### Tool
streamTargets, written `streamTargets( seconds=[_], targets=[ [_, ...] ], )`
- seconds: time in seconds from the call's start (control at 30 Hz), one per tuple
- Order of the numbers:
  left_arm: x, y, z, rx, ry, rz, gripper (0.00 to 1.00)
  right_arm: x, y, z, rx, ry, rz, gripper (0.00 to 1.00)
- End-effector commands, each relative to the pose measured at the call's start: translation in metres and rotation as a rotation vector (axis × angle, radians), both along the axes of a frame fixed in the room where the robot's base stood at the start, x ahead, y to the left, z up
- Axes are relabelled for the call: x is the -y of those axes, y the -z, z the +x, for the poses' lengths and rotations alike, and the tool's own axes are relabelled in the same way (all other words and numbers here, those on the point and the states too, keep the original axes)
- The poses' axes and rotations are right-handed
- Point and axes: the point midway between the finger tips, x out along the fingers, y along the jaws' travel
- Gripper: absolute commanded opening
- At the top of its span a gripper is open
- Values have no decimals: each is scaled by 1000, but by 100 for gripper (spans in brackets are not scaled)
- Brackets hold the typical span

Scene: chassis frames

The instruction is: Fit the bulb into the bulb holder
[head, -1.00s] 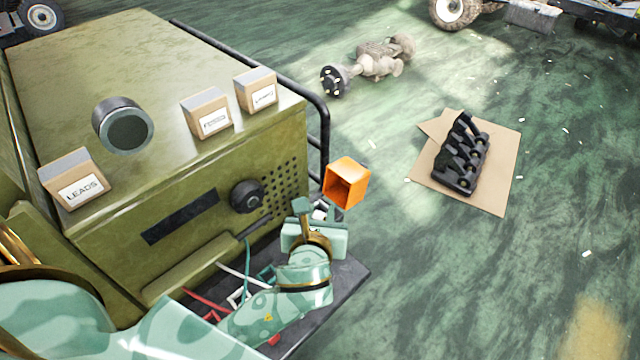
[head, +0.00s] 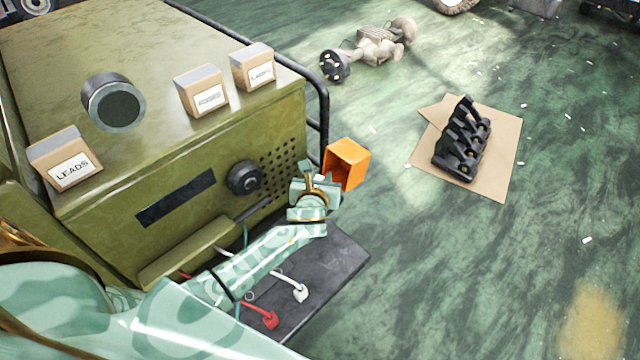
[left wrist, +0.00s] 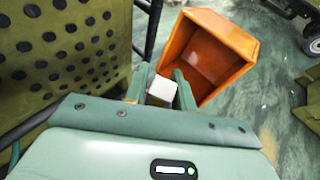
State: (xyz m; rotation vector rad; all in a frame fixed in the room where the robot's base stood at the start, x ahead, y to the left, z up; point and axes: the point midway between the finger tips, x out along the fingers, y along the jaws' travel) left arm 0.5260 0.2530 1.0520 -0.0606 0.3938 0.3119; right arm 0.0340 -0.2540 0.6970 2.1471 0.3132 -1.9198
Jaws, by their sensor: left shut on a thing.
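My left gripper (head: 317,180) is shut on a small pale, block-like piece (left wrist: 161,91), held between the fingertips in the left wrist view. Its shape is mostly hidden by the fingers, and I cannot tell whether it is the bulb. The gripper is just in front of an open orange bin (head: 346,164), which also shows beyond the fingers in the left wrist view (left wrist: 214,58). A dark round fitting (head: 244,178) sits on the front of the olive cabinet. I cannot tell whether it is the bulb holder. My right gripper is not in view.
A dark cylinder (head: 113,101) and several labelled boxes, one reading LEADS (head: 66,158), stand on the olive cabinet (head: 150,50). A white plug (head: 300,292) and a red plug (head: 269,320) lie on the dark shelf (head: 335,262).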

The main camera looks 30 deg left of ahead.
Motion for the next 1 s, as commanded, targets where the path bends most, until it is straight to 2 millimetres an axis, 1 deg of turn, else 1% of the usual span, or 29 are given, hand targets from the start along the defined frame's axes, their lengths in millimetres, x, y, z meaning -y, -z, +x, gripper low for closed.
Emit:
streamTargets(
  seconds=[0.03,0.1,0.33,0.47,0.5,0.53,0.57,0.8,0.9,1.0],
  targets=[
    [0,10,0,-2,-2,-1,4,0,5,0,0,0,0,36],
    [0,14,0,0,-1,-1,4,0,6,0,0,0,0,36],
    [0,13,0,1,0,-1,4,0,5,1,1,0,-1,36],
    [0,16,0,0,-1,0,4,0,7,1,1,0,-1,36],
    [0,16,0,1,-1,1,34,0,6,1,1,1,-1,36],
    [0,16,0,1,-1,1,42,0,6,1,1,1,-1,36],
    [0,16,0,1,-1,1,47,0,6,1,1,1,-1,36],
    [0,15,0,1,-1,1,47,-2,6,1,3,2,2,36],
    [0,11,-1,0,0,-1,47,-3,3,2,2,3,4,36],
    [5,6,-14,0,0,0,47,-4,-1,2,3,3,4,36]
  ],
)
